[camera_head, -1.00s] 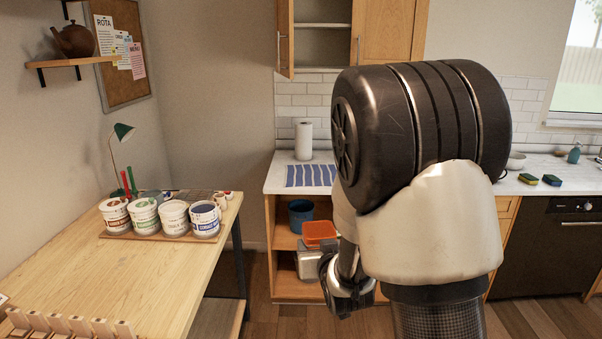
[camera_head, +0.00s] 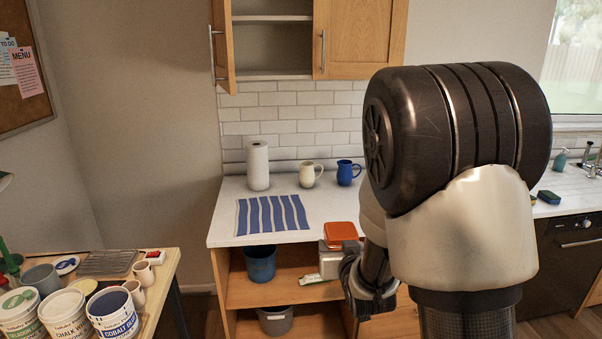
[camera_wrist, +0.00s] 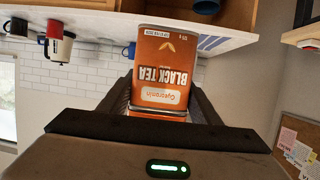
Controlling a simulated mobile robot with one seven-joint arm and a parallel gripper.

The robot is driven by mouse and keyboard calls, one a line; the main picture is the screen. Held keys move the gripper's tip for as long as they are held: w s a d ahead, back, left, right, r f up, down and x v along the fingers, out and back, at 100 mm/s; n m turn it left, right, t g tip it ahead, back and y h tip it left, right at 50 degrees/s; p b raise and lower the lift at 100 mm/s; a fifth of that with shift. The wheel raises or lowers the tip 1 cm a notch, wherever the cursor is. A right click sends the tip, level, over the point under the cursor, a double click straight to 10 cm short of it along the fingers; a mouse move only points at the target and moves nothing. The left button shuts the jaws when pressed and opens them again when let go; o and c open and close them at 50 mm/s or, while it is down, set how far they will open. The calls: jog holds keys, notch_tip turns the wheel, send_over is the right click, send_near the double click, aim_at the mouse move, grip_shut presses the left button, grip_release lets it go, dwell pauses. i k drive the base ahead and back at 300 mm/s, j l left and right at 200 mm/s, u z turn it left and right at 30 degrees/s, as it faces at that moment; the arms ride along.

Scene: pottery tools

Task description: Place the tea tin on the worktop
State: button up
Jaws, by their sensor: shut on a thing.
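My gripper (camera_wrist: 163,95) is shut on the tea tin (camera_wrist: 162,72), with one finger on each side. The tin has an orange "BLACK TEA" face, upside down in the wrist view like the room behind it. In the head view, the tin's orange lid (camera_head: 341,231) and silvery side show just in front of the worktop's front edge, and the tin looks upright. The worktop (camera_head: 222,231) is white; it runs behind the tin in the wrist view (camera_wrist: 105,30). My arm hides the worktop's right part in the head view.
On the worktop are a striped blue cloth (camera_head: 272,215), a paper roll (camera_head: 258,166), a cream mug (camera_head: 308,175) and a blue mug (camera_head: 345,173). The surface right of the cloth looks clear. Below, shelves hold a blue bin (camera_head: 260,265) and a grey bin (camera_head: 276,321).

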aim_at(351, 197)
jog(key=i+z, duration=0.1)
jog(key=i, duration=0.55)
jog(key=i+j, duration=0.15)
jog(key=i, duration=0.45)
jog(key=i+z, duration=0.15)
jog(key=i, duration=0.5)
